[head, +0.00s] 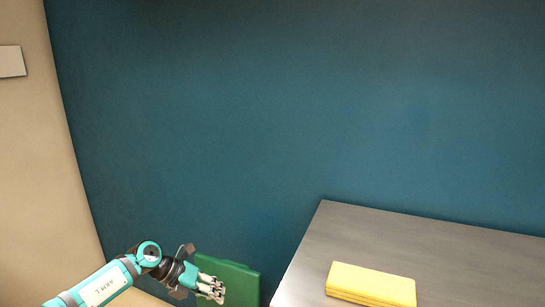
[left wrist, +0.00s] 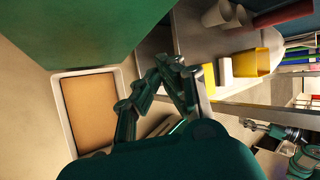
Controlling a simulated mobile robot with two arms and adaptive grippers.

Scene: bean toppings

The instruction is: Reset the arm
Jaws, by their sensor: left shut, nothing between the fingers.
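My left gripper (head: 216,290) is low in the head view, at the end of my teal and white left arm. It is shut and holds nothing. Its fingers also show in the middle of the left wrist view (left wrist: 168,66), with their tips together. Behind it in the head view is a green box-like thing (head: 240,282), partly hidden by the gripper; I cannot tell whether they touch. My right gripper is not clearly seen in either view.
A grey metal counter (head: 430,240) with a yellow block (head: 371,282) stands to the right of the gripper. The left wrist view shows cups (left wrist: 222,14), a yellow container (left wrist: 250,64) and a white-rimmed tray (left wrist: 58,115). A teal arm part (left wrist: 283,138) shows at right.

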